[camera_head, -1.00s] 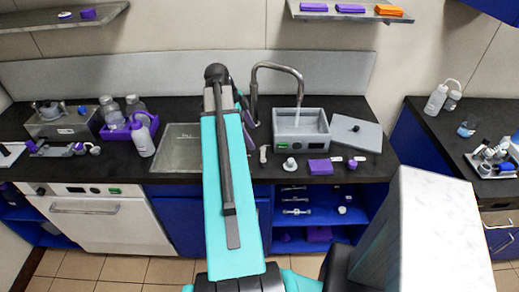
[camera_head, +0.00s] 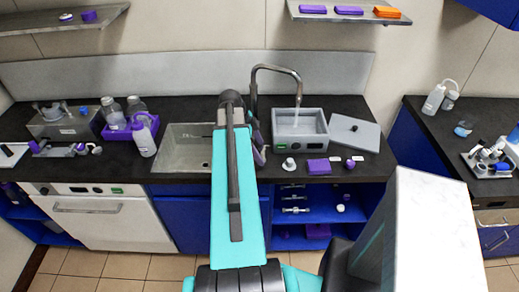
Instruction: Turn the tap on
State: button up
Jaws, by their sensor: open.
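The tap (camera_head: 277,69) is a tall, curved metal spout at the back of the counter. Its mouth hangs over a grey open box (camera_head: 299,130). A pale streak shows under the mouth, but I cannot tell whether it is water. The lower part of the tap is partly behind my arm, and I cannot make out its handle. My gripper (camera_head: 259,146) is mostly hidden by my arm. A dark part of it shows just left of the grey box, close in front of the tap's base. I cannot see whether it touches the tap.
The sink (camera_head: 183,150) lies left of my arm. A grey lid (camera_head: 355,132) lies right of the box. A purple block (camera_head: 318,167) and small parts line the front edge. Bottles and a purple rack (camera_head: 128,132) stand at left. A white pillar (camera_head: 432,235) rises at front right.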

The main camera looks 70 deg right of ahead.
jog(key=shift+s+f, duration=0.15)
jog(key=shift+f, duration=0.3)
jog(key=c, duration=1.5)
jog(key=shift+f, duration=0.1)
jog(key=shift+n+b, duration=0.4)
jog(key=shift+b, duration=0.2)
jog(key=o, duration=1.5)
